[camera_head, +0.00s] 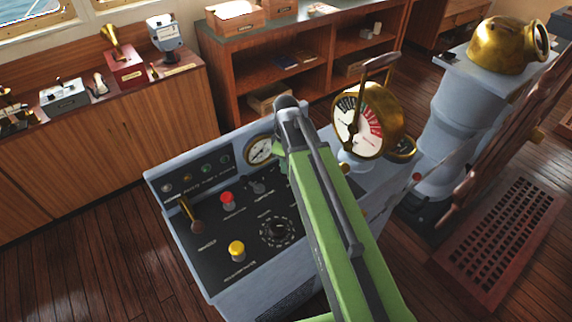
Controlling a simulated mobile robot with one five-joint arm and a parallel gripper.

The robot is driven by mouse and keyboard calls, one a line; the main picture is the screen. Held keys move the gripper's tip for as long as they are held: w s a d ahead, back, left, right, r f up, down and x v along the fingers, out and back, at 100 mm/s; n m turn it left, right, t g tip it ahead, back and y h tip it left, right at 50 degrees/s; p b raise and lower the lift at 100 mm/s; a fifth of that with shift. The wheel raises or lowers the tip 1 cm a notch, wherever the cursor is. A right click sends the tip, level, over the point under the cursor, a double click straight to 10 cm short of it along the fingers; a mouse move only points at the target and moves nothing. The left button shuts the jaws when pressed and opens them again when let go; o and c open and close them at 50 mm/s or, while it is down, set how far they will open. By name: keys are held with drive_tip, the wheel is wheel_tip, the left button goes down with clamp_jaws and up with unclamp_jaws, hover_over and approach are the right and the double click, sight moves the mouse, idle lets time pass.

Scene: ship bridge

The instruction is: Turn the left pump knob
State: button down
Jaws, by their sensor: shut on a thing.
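The grey control console (215,290) stands in the middle, its sloped black panel facing me. A small dark knob (258,187) sits on the panel to the right of a red button (228,200). A larger black rotary dial (277,231) with a ring of marks lies below it. The labels are too small to read, so I cannot tell which control is the left pump knob. My green arm (330,215) reaches across the panel's right side, its grey joint (289,110) near the back edge. My gripper is hidden behind the arm, along with part of the panel.
A yellow button (236,250), a brass lever (190,212) and a round gauge (260,149) are on the console. A brass telegraph (372,125) stands right of my arm. Wooden cabinets (140,145) line the back. Wooden floor (115,270) is clear at lower left.

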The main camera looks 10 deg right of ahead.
idle(0.4)
drive_tip(key=c, duration=1.5)
unclamp_jaws()
drive_tip(key=shift+o, duration=0.2)
wheel_tip(320, 180, up, 17)
drive_tip(key=p, duration=1.7)
drive_tip(key=shift+r, duration=0.2)
